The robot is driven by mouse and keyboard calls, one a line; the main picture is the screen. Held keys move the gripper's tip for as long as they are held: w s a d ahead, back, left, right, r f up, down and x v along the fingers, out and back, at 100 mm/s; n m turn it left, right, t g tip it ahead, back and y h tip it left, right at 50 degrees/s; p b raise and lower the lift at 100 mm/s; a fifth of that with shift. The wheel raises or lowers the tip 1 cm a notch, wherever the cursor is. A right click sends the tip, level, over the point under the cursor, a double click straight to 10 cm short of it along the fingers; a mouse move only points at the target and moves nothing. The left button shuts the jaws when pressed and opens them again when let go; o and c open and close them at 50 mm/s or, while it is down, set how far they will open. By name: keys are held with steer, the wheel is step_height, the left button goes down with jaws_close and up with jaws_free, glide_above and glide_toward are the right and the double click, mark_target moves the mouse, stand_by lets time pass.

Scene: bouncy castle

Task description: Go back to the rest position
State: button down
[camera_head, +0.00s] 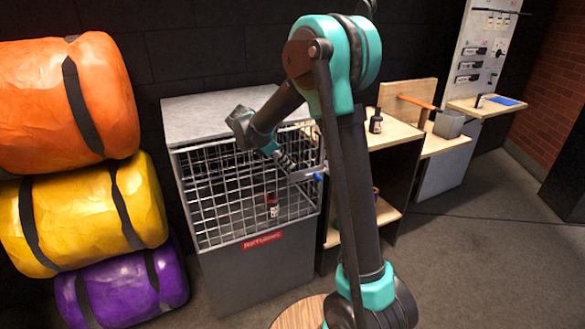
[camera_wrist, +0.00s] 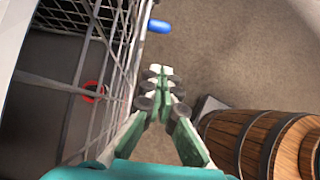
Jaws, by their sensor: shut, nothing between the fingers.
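My gripper (camera_head: 288,163) hangs at the front of a wire-mesh cage (camera_head: 215,204) with a grey stone top, angled down to the right. In the wrist view my gripper (camera_wrist: 160,72) has its fingers together with nothing between them. It is over open floor, just right of the cage mesh (camera_wrist: 120,62). A blue handle end (camera_head: 318,177) sticks out at the cage's right front; it also shows in the wrist view (camera_wrist: 159,26), apart from the fingertips. A dark can or bottle with red (camera_head: 272,204) is inside the cage, behind the mesh.
A wooden barrel (camera_wrist: 255,138) stands right of my gripper in the wrist view. Orange (camera_head: 50,105), yellow (camera_head: 85,215) and purple (camera_head: 130,287) rolls are stacked at left. A wooden shelf unit (camera_head: 395,133) with a dark bottle (camera_head: 376,122) stands right. Floor at right is clear.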

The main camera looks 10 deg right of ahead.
stand_by(0.3)
steer(key=s+d+f+m+y, duration=0.2)
steer(key=s+f+m, duration=0.1)
steer(key=s+m, duration=0.4)
steer(key=s+d+f+m+t+y, duration=0.1)
steer(key=s+d+f+m+y, duration=0.2)
steer(key=s+m, duration=0.4)
steer(key=s+d+f+m+y, duration=0.2)
steer(key=s+m, duration=0.5)
steer(key=s, duration=0.9)
steer(key=shift+d+f+m+t, duration=0.3)
steer(key=shift+f+t, duration=0.1)
steer(key=shift+f, duration=0.5)
steer(key=shift+s, duration=0.1)
